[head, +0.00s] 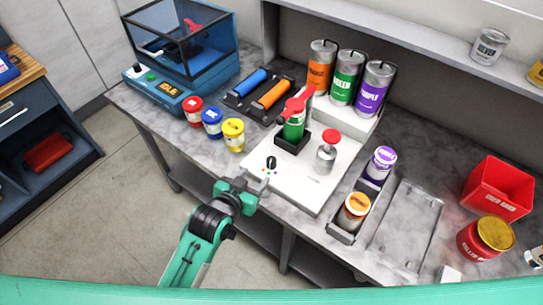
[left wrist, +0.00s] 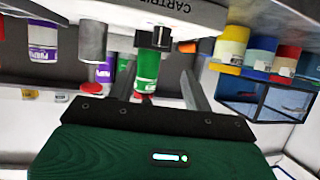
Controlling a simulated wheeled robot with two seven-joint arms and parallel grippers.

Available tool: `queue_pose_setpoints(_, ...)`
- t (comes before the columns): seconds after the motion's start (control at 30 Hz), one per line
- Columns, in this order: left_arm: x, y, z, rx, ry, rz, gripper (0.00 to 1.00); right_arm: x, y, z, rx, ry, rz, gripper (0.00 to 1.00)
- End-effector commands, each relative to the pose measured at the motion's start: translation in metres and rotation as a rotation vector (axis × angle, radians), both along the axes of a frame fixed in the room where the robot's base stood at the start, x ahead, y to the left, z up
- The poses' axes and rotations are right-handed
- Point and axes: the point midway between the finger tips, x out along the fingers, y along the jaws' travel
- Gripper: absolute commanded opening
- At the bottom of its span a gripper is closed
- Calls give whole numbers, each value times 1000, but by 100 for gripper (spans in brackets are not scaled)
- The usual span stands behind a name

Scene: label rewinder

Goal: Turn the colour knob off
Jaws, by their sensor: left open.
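The colour knob (head: 271,162) is a small black knob on the front left of the white machine base (head: 300,185), with small coloured dots beside it. My left gripper (head: 258,184) is open, just in front of the knob at the base's front left edge, and appears apart from it. In the left wrist view, which is upside down, the grey fingers (left wrist: 160,86) stand apart with nothing held. A black shape with a pale patch (left wrist: 155,38), probably the knob, shows beyond them, in front of the green cartridge (left wrist: 147,66). My right gripper is not in view.
The green cartridge with a red top (head: 293,122) stands in a black holder behind the knob. A red-capped grey cylinder (head: 327,152) stands to its right. Red, blue and yellow jars (head: 233,135) are to the left. A tray holds purple and orange jars (head: 355,208) at right.

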Motion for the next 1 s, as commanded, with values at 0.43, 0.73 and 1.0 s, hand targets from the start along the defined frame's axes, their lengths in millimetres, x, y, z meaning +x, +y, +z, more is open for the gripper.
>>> queue_pose_setpoints(0.43, 62, -31, -26, 0, 1, 0, 50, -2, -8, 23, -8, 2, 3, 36)
queue_pose_setpoints(0.73, 91, -46, -41, 0, 1, 0, 50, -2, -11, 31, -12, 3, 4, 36)
queue_pose_setpoints(1.0, 100, -51, -46, 1, 0, 0, 50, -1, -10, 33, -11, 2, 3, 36)
